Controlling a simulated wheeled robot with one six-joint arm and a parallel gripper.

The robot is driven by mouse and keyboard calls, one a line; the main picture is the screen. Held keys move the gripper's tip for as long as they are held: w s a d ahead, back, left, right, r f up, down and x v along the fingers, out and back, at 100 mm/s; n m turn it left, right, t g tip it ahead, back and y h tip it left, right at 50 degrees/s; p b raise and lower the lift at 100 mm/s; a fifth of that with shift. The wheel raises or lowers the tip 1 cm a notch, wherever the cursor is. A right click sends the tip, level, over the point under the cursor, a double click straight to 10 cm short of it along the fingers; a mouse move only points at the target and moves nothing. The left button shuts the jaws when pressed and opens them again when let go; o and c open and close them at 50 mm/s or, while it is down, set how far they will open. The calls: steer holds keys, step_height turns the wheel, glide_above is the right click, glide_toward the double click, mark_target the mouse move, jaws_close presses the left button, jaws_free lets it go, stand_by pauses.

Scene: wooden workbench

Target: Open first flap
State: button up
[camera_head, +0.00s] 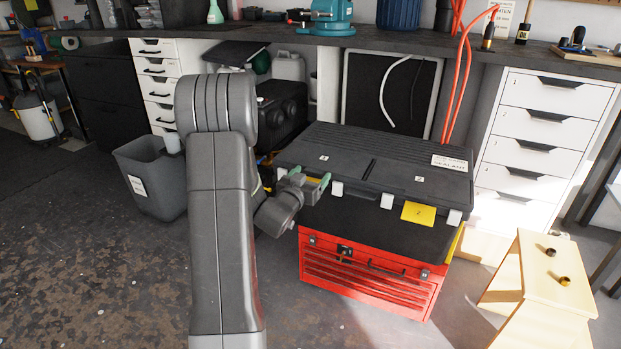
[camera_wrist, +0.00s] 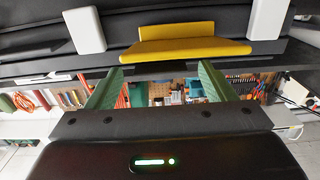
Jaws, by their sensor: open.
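A black toolbox (camera_head: 350,155) with two lid sections stands on a red tool chest, and its lid looks shut. A yellow tab marked 2 (camera_head: 418,213) hangs at the front right between white latches. Another yellow tab (camera_wrist: 190,47) fills the upper middle of the wrist view, between two white latches (camera_wrist: 85,30). In the head view my gripper mostly hides that left tab. My gripper (camera_head: 311,177) is at the toolbox's front left edge. In the wrist view its green fingers (camera_wrist: 160,88) are apart, with nothing held between them; contact with the tab cannot be told.
The red chest (camera_head: 370,280) stands under the toolbox. A wooden stool (camera_head: 545,275) with two small brass parts is at right. A grey bin (camera_head: 150,175) is at left. White drawers (camera_head: 540,150) and orange hoses (camera_head: 458,85) stand behind. The floor in front is clear.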

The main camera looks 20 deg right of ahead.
steer(key=shift+w+d, duration=0.1)
steer(key=shift+w, duration=0.05)
steer(key=shift+c, duration=0.5)
steer(key=c, duration=1.3)
steer(key=shift+r, duration=0.1)
